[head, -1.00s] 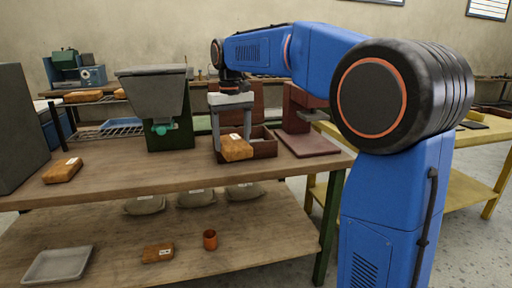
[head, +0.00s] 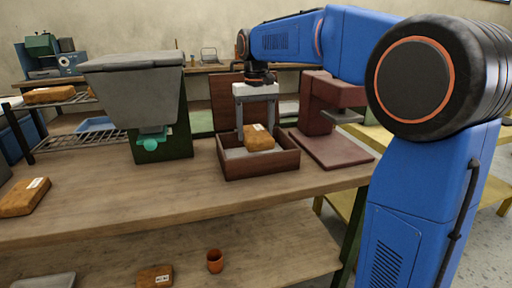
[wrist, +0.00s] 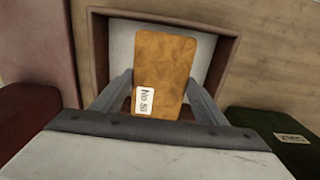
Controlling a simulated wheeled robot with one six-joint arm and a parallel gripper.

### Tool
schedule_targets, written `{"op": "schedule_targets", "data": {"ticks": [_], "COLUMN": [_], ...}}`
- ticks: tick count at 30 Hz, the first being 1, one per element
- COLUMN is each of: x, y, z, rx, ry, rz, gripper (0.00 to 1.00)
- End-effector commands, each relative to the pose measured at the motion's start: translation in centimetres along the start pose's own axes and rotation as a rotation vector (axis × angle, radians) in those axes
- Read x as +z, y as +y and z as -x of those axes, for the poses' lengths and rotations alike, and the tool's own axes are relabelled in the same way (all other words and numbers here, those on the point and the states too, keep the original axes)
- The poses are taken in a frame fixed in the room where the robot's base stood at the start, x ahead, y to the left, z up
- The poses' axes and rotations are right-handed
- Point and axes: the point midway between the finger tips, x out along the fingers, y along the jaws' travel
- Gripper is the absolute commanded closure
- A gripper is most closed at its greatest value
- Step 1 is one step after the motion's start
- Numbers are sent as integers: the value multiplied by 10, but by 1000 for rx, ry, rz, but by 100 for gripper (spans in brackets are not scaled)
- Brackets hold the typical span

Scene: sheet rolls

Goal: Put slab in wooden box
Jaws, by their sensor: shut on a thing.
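An orange-brown slab with a white label (head: 259,138) is held by my gripper (head: 257,128) at the wooden box. The slab also shows in the wrist view (wrist: 163,68), between the two fingers. My gripper is shut on it. The dark brown wooden box (head: 262,168) stands on the workbench with its lid (head: 226,98) raised behind it. In the head view the slab appears within the box's opening. I cannot tell whether it touches the light grey floor of the box.
A grey hopper machine on a green stand (head: 150,90) is left of the box. A dark red press (head: 325,115) stands to its right. Another labelled orange-brown slab (head: 24,197) lies at the bench's left.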

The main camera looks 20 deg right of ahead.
Motion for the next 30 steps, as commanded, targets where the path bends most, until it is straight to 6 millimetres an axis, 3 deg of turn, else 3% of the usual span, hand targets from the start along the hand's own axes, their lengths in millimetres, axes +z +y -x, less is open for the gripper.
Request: {"op": "schedule_targets", "data": {"ticks": [17,29,30], "x": [0,0,0], "y": [0,0,0], "z": [-55,-60,-61], "rx": [0,0,0], "ry": [0,1,1], "rz": [0,0,0], "gripper": [69,69,27]}}
